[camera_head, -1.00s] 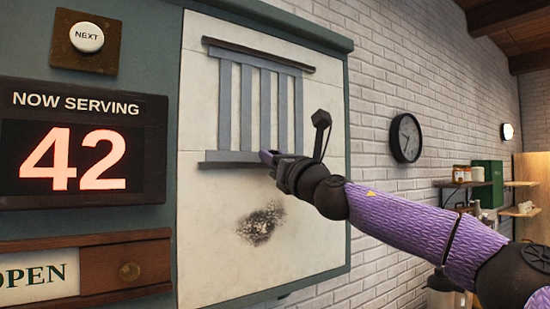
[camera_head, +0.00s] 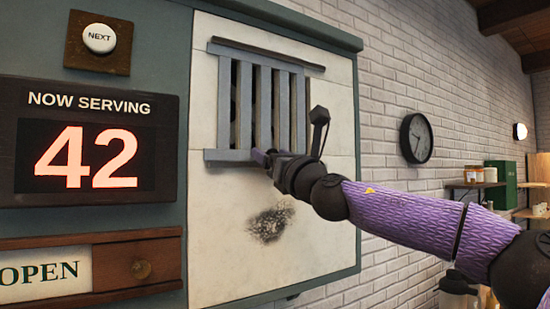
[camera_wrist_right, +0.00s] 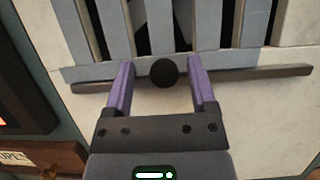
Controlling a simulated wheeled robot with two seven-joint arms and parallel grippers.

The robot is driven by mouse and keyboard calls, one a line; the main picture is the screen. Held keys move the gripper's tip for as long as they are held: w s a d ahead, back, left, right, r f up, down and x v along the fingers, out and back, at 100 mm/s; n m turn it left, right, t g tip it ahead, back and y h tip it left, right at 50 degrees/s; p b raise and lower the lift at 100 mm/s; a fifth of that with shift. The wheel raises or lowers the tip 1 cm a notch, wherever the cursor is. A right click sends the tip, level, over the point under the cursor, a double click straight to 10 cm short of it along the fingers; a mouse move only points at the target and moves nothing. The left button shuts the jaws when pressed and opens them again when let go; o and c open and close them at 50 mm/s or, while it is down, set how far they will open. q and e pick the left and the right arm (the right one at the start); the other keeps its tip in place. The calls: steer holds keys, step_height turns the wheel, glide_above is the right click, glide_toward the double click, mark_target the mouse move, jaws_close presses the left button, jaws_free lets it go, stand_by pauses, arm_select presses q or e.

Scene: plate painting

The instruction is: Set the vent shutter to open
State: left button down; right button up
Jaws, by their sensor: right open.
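The vent shutter (camera_head: 263,110) is a grey slatted panel on a pale board, between a dark top rail and a lower bar. Dark openings show in the gaps between its slats. In the right wrist view the slats (camera_wrist_right: 160,25) have dark gaps too. A round black knob (camera_wrist_right: 163,73) stands out at the shutter's lower edge. My right gripper (camera_head: 264,158) is at the lower bar. In the wrist view its two purple fingers (camera_wrist_right: 161,68) are apart, one on each side of the knob, with space visible between. My left gripper is not in view.
Left of the board are a NEXT button (camera_head: 99,38), a NOW SERVING display (camera_head: 88,150) reading 42 and an OPEN sign (camera_head: 40,273) with a wooden slide and knob. A dark smudge (camera_head: 270,223) marks the board below. A clock (camera_head: 416,138) hangs on the brick wall.

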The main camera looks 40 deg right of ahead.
steer(key=b+v, duration=0.5)
steer(key=v, duration=0.5)
